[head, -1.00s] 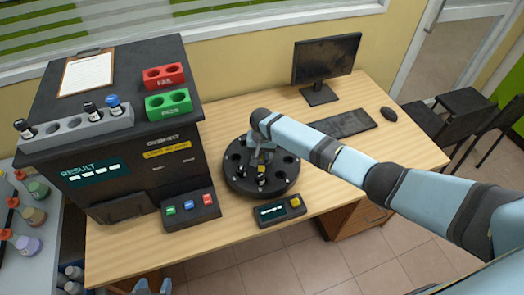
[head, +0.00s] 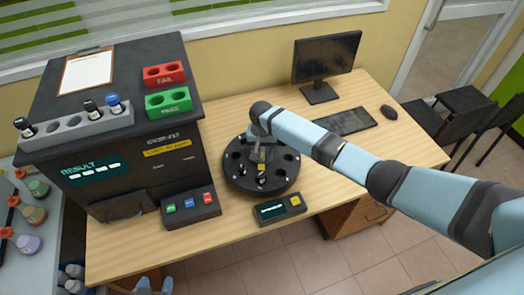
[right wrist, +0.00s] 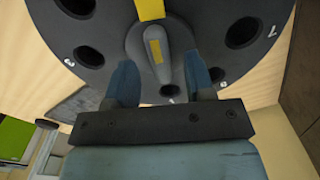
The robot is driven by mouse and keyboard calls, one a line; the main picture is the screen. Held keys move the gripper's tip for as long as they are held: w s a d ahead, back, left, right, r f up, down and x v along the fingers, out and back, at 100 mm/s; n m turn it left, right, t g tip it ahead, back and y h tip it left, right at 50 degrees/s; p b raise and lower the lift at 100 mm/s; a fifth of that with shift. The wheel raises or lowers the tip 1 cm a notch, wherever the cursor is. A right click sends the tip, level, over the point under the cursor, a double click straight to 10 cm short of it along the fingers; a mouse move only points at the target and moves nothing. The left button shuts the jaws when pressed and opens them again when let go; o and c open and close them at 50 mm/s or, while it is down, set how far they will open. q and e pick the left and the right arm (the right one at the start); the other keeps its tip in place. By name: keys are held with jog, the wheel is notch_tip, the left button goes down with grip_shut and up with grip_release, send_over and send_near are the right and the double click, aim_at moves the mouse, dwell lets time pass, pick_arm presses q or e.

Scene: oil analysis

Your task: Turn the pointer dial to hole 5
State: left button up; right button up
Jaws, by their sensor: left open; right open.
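The pointer dial (head: 236,181) is a round black disc with several holes, lying on the desk right of the analyser. The gripper also shows in the head view (head: 262,150), where the arm hides part of the dial. My left gripper (head: 152,287) is only partly in view at the bottom edge, apart from the dial.
The black analyser (head: 150,165) has a grey vial rack (head: 75,133), a red block (head: 165,76) and a green block (head: 168,103) on top. A small display box (head: 279,209) sits just in front of the dial. A monitor (head: 326,62) and keyboard (head: 343,122) stand behind.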

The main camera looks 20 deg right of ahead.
aim_at(262, 152)
notch_tip(262, 152, up, 12)
dwell(0.3)
dwell(0.3)
